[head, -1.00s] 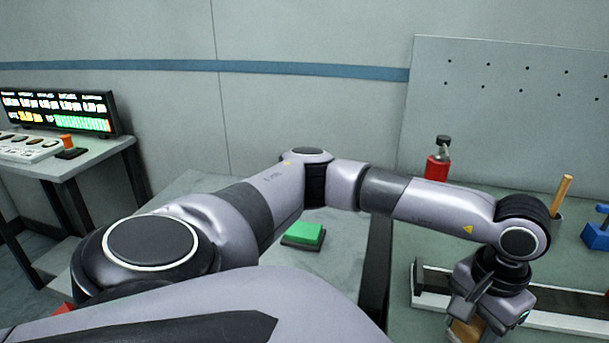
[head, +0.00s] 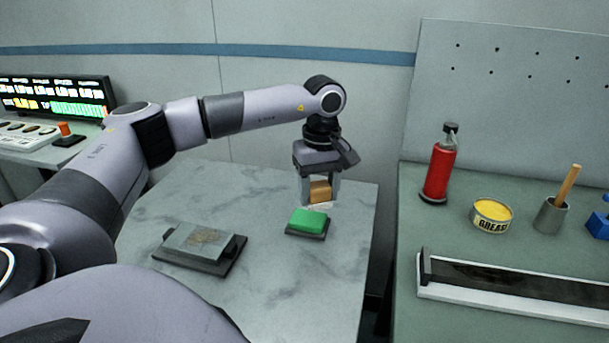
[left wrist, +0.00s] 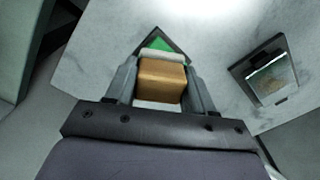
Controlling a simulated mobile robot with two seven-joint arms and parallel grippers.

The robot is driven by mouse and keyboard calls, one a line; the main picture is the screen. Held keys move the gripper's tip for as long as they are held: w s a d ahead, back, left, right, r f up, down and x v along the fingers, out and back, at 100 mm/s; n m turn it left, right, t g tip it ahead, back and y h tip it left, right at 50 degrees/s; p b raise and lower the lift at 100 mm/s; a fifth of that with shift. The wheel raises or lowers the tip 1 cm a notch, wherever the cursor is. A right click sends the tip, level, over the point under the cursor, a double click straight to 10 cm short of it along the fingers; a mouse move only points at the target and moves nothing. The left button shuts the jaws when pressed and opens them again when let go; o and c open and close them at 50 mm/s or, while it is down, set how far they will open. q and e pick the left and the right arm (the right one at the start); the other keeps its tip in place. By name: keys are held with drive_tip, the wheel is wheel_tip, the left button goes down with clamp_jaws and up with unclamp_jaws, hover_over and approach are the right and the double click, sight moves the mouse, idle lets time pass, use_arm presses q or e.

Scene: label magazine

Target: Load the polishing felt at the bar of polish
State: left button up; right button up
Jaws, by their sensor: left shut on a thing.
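My left gripper (head: 320,192) is shut on a tan block with a pale felt layer under it, the polishing felt (head: 320,191). It hangs just above and slightly behind the green bar of polish (head: 308,220), which sits on a dark base on the marbled table. In the left wrist view the felt (left wrist: 162,82) is between the fingers, and part of the green bar (left wrist: 157,44) shows beyond it. I cannot tell whether the felt touches the bar. My right gripper is not in view.
A dark plate with a grey, brown-stained block (head: 200,241) lies left on the marbled table (head: 270,290). The green bench at right holds a red bottle (head: 439,170), a grease tin (head: 491,216), a cup with a wooden handle (head: 551,215) and a long dark strip in a white tray (head: 510,302).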

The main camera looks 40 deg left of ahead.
sight(308, 218)
use_arm(q)
drive_tip(key=a+f+b, duration=0.1)
drive_tip(key=b, duration=0.1)
drive_tip(key=a+f+n+b, duration=0.1)
drive_tip(key=f, duration=0.1)
drive_tip(key=a+f+n+b, duration=0.1)
drive_tip(key=b, duration=0.1)
drive_tip(key=shift+w+a+f+b, duration=0.1)
drive_tip(key=shift+w+f+b, duration=0.15)
drive_tip(key=shift+f+b, duration=0.15)
drive_tip(key=shift+f, duration=0.45)
idle(1.1)
idle(1.6)
wheel_tip(308, 218, up, 7)
drive_tip(key=p, duration=0.6)
idle(0.9)
